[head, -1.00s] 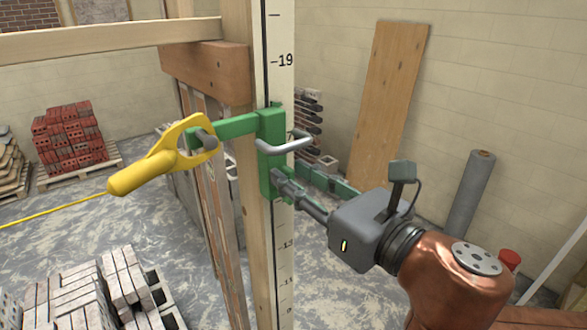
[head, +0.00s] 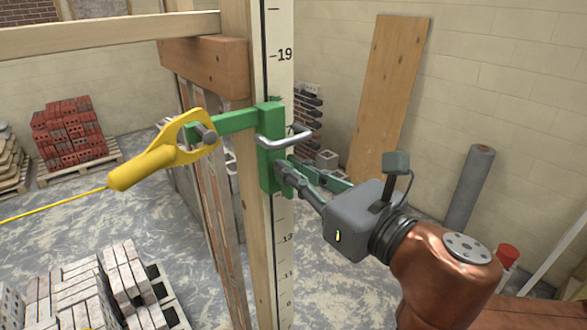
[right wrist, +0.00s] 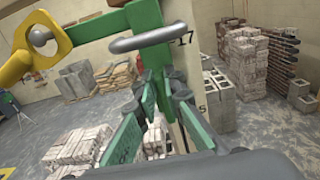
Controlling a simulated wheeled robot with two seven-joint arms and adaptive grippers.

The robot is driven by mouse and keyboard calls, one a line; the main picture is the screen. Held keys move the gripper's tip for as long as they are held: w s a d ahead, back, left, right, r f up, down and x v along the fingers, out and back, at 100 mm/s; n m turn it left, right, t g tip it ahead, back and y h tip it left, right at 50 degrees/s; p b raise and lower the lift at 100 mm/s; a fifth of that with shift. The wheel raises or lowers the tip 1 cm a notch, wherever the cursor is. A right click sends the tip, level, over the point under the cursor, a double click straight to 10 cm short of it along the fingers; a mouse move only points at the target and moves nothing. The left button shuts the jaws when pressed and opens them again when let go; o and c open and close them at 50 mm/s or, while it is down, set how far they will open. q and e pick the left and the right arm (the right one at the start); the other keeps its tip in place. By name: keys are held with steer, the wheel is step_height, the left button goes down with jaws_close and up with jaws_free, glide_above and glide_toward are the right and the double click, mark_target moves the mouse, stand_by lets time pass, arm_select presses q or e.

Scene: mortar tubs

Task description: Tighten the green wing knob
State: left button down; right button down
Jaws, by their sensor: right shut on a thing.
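The green clamp (head: 271,150) sits on the marked wooden post, with its green arm (head: 235,121) reaching left and a grey bar handle (head: 290,137) across its front. The right wrist view shows its green body (right wrist: 144,18) and the bar (right wrist: 150,40). My right gripper (head: 289,178) comes from the lower right and is shut at the knob, just below the bar. The knob's hub is mostly hidden by the fingers. My left gripper is not in view.
A yellow hook (head: 160,160) with a taut yellow line hangs on the clamp arm's left end. The marked post (head: 283,60) and timber framing (head: 205,68) stand close by. Brick stacks (head: 95,285) are on the floor; a plank (head: 390,95) leans on the wall.

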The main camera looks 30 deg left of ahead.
steer(key=shift+w+m, duration=0.1)
steer(key=shift+m, duration=0.2)
steer(key=shift+w+d+f+m+b, duration=0.2)
steer(key=shift+w+f+m+b, duration=0.3)
steer(key=shift+m, duration=2.4)
steer(key=shift+w+d+f+m+b, duration=0.25)
steer(key=shift+m+b, duration=0.4)
steer(key=shift+m, duration=2.25)
steer(key=shift+w+d+f+m+b, duration=0.1)
steer(key=shift+w+f+m+b, duration=0.4)
steer(key=shift+m, duration=2.4)
steer(key=shift+s, duration=0.1)
steer(key=c, duration=2)
jaws_free()
steer(key=shift+d, duration=0.1)
steer(key=v, duration=1.1)
steer(key=shift+s+d+f, duration=0.1)
steer(key=shift+s+d, duration=0.1)
steer(key=shift+d, duration=0.15)
